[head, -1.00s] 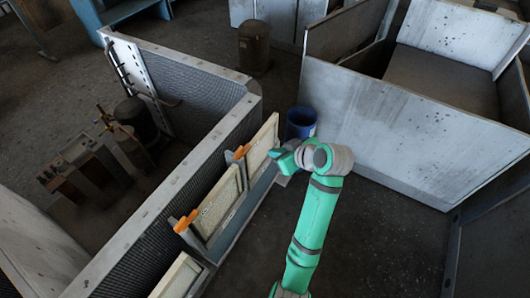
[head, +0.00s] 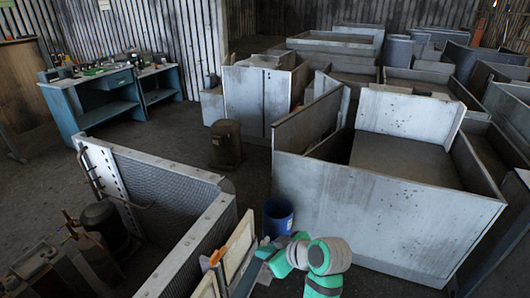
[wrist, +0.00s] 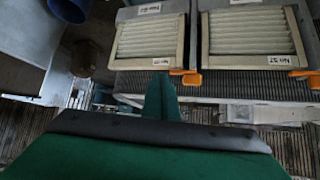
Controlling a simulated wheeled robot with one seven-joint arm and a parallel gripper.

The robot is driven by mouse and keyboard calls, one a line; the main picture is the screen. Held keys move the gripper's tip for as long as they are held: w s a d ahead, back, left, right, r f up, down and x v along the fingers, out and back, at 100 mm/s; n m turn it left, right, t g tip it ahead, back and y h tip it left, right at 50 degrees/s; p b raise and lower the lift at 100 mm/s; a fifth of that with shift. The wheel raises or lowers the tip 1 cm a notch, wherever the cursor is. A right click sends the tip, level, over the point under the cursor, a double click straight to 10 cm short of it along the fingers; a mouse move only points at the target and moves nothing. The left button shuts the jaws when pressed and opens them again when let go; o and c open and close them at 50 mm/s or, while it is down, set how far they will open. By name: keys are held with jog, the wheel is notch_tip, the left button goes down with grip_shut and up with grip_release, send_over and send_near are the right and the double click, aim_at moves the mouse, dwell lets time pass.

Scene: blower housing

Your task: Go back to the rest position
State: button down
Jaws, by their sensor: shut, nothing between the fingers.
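My teal and grey arm (head: 325,262) shows at the bottom of the head view. My gripper (head: 266,251) points left there, beside the upper end of the framed filter panels (head: 240,246). In the wrist view my gripper's fingers (wrist: 160,97) are together with nothing between them. Beyond them are two pleated filters, a left one (wrist: 150,37) and a right one (wrist: 250,32), in pale frames with small labels. An orange clip (wrist: 190,78) shows near the fingertips and another orange clip (wrist: 301,75) further right. I cannot tell whether the fingers touch anything.
A blue bin (head: 278,217) stands just behind my gripper. The mesh-walled housing (head: 170,185) is at left, a large grey metal enclosure (head: 375,215) at right. A brown canister (head: 226,145) and a blue workbench (head: 110,95) stand further back. Open floor lies between them.

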jog(key=s+a+f+m+t+h, duration=0.15)
jog(key=s+f+m, duration=0.25)
jog(key=s+f, duration=0.45)
jog(key=s+f+m+t+h, duration=0.35)
jog(key=s+f, duration=0.25)
jog(key=f, duration=0.5)
jog(key=s+d+r+m+t+h, duration=0.1)
jog(key=s+d+m+h, duration=0.15)
jog(key=s, duration=1.05)
jog(key=s+r+t, duration=0.2)
jog(key=s+r, duration=0.7)
jog(key=s, duration=0.3)
jog(key=shift+a+n+t, duration=0.3)
jog(key=shift+t, duration=0.1)
jog(key=shift+y, duration=0.25)
